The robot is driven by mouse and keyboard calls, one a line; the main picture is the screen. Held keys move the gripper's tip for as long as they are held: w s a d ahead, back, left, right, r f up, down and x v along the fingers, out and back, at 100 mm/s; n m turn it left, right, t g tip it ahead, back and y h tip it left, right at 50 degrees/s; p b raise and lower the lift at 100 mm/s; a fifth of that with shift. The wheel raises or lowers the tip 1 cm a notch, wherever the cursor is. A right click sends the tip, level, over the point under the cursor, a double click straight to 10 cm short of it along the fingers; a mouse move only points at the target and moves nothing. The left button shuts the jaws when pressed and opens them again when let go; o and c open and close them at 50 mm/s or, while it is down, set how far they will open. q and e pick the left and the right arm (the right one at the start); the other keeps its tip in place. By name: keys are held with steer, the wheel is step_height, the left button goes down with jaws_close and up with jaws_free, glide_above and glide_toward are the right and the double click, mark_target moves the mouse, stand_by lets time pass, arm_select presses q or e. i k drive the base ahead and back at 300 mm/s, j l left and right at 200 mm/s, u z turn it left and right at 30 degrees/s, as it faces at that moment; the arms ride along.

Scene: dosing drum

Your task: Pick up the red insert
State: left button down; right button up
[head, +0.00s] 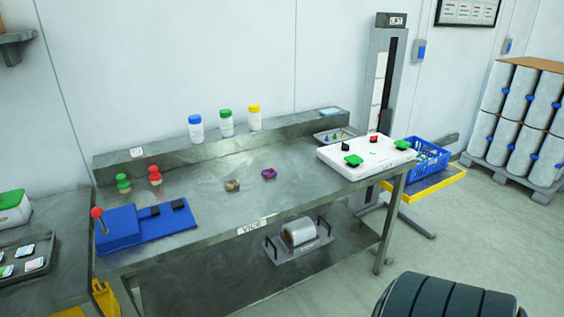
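No part is labelled as the red insert, so I cannot tell which red thing it is. A red knobbed piece (155,176) stands upright on the steel bench, beside a similar green knobbed piece (123,183). A small red block (374,138) sits on the white board (345,158) at the bench's right end, with green pieces (353,160) and a black piece near it. A blue vice-like fixture (125,236) with a red-knobbed lever (97,213) lies at the front left. Neither of my grippers is in view.
Two small purple and mixed-colour parts (269,174) lie mid-bench. Three capped bottles (226,123) stand on the back ledge (285,128). A grey tray (335,136) is behind the white board. A blue crate (428,158) stands at right. Bare steel lies around the mid-bench parts.

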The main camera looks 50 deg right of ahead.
mark_target(270, 173)
steer(key=i+z, duration=0.1)
steer(key=z, duration=0.8)
steer(key=i+z, duration=0.15)
steer(key=z, duration=0.3)
steer(key=i+j+z, duration=0.85)
steer(key=i+j, duration=0.15)
steer(key=j, duration=0.2)
steer(key=i+j, duration=0.1)
steer(key=j, duration=0.25)
